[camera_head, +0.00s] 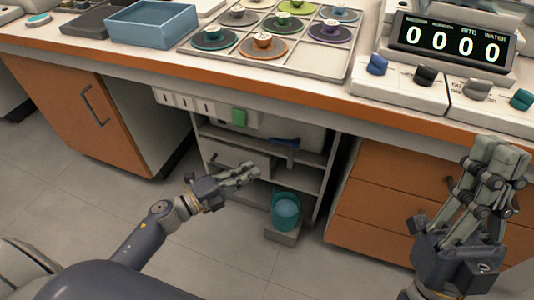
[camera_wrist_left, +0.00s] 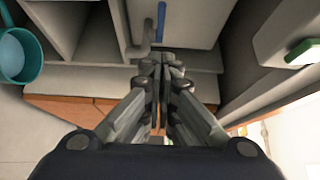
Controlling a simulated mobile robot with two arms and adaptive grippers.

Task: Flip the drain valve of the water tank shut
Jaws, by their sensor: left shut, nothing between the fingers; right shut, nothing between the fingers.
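The water tank (camera_head: 312,138) is a pale box in the open shelf bay under the counter. Its drain valve has a blue lever handle (camera_head: 284,143), which also shows in the left wrist view (camera_wrist_left: 161,22) beside a grey bent pipe (camera_wrist_left: 141,42). In the head view the lever lies roughly level. My left gripper (camera_head: 251,169) is shut and empty, below and left of the lever. In the left wrist view its fingertips (camera_wrist_left: 161,62) are close to the lever, with no clear contact. My right gripper (camera_head: 497,147) is shut and empty, raised at the far right.
A teal bucket (camera_head: 286,211) stands low in the bay; the wrist view shows it too (camera_wrist_left: 17,55). A green block (camera_head: 239,117) is on the panel left of the tank. Orange drawers (camera_head: 372,210) flank the bay. The counter edge (camera_head: 230,75) overhangs it.

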